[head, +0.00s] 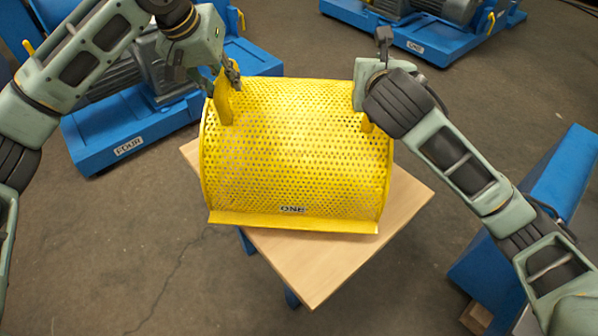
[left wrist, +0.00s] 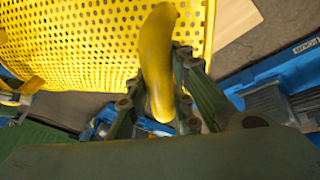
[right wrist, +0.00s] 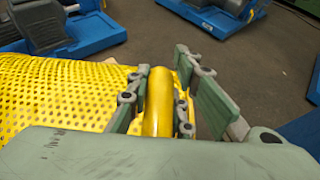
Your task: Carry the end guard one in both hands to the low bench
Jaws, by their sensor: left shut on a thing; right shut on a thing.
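The end guard one (head: 295,150) is a yellow perforated curved cover with a label reading ONE on its front lip. In the head view it is over the low bench (head: 320,265), a small table with a pale wooden top and blue legs. I cannot tell whether the guard touches the top. My left gripper (head: 230,82) is shut on the guard's left handle, which also shows between the fingers in the left wrist view (left wrist: 158,60). My right gripper (right wrist: 160,100) is shut on the right handle; in the head view my arm mostly hides that grip.
A blue machine base labelled FOUR (head: 125,150) stands at the left, close to the bench. Another blue base with a motor (head: 430,35) is at the back right. A blue block (head: 545,190) stands at the right. Brown floor (head: 130,240) is free at the front left.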

